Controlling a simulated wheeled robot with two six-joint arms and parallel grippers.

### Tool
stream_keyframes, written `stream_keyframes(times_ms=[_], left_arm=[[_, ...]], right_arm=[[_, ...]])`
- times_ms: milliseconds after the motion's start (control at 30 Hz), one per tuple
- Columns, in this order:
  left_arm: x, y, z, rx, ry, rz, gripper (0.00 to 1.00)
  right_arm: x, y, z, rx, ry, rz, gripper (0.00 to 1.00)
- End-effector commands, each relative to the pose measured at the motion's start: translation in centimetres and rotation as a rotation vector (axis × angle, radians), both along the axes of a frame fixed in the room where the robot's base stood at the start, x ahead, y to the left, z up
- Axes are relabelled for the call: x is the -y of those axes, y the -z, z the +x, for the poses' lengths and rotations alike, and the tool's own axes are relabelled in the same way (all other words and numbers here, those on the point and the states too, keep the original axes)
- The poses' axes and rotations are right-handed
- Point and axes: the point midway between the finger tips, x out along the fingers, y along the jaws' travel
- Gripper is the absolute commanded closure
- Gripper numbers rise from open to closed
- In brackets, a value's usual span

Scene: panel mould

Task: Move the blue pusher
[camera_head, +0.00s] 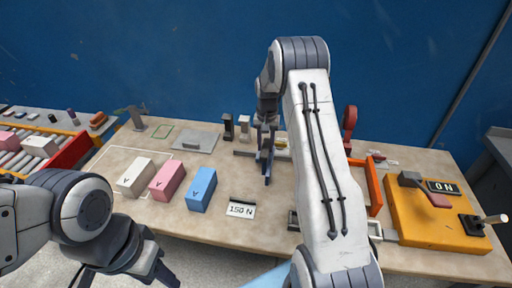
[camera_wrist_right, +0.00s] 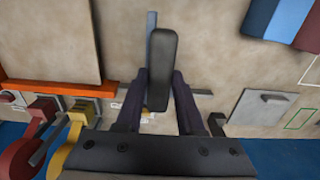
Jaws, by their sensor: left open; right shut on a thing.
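My right gripper (camera_head: 267,165) is over the middle of the table, pointing down. In the right wrist view my right gripper (camera_wrist_right: 160,95) is shut on a dark grey upright handle (camera_wrist_right: 161,65). A narrow blue-grey strip, seemingly part of the blue pusher (camera_wrist_right: 151,30), shows beside and beyond this handle. In the head view the fingers and arm hide most of the held thing, and I cannot tell whether it touches the table. My left gripper (camera_head: 160,272) is open and empty at the bottom left, in front of the table.
White (camera_head: 135,178), pink (camera_head: 167,181) and blue (camera_head: 201,191) blocks stand left of a "150 N" sign (camera_head: 241,209). A grey plate (camera_head: 195,141) lies behind them. An orange frame (camera_head: 374,188) and a yellow "ON" panel (camera_head: 425,225) are at right. Bare table lies around the sign.

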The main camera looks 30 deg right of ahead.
Motion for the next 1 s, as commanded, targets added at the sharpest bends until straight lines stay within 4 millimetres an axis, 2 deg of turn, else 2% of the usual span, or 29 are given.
stream_keyframes(times_ms=[133,467,500,533,567,867,1000], left_arm=[[0.0,0.0,0.0,0.000,0.000,0.000,0.50],[0.0,0.0,0.0,0.000,0.000,0.000,0.50],[0.0,0.0,0.0,0.000,0.000,0.000,0.50],[0.0,0.0,0.0,0.000,0.000,0.000,0.50],[0.0,0.0,0.0,0.000,0.000,0.000,0.50],[0.0,0.0,0.0,0.000,0.000,0.000,0.50],[0.0,0.4,0.0,0.000,0.000,0.000,0.50]], right_arm=[[0.6,-0.1,-0.1,0.001,0.018,0.001,1.00],[0.4,-0.2,0.2,0.004,0.018,0.002,1.00],[0.3,-0.2,0.2,0.005,0.017,0.003,0.48],[0.3,-0.2,0.2,0.005,0.017,0.002,0.36],[0.3,-0.2,0.2,0.004,0.017,0.002,0.32],[0.7,-0.1,-0.1,0.001,0.020,0.001,0.32],[0.8,-1.2,0.0,0.005,0.020,0.000,0.32]])
